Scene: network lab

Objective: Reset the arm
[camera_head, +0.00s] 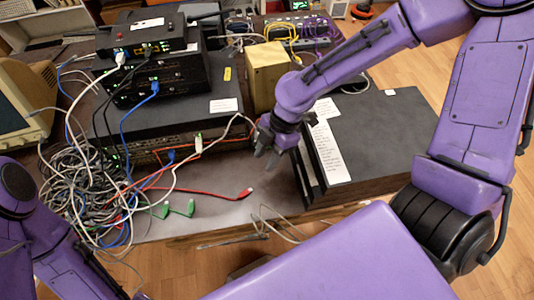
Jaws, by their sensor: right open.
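My right gripper (267,143) is over the table, between the stacked network devices and a dark flat case. Its grey fingers point down and it holds nothing that I can see. A grey cable passes close by it; I cannot tell whether they touch. My right arm (335,70) comes in from the upper right and reaches across the dark case. My left arm (30,225) shows at the lower left, beside the cable tangle. My left gripper is outside the picture.
Stacked black devices (165,77) with plugged cables stand at the left. A cable tangle (85,190) spreads across the left of the table. A red cable (215,193) and green plugs (180,209) lie near the front edge. A beige box (265,70) and dark case (385,130) flank the arm.

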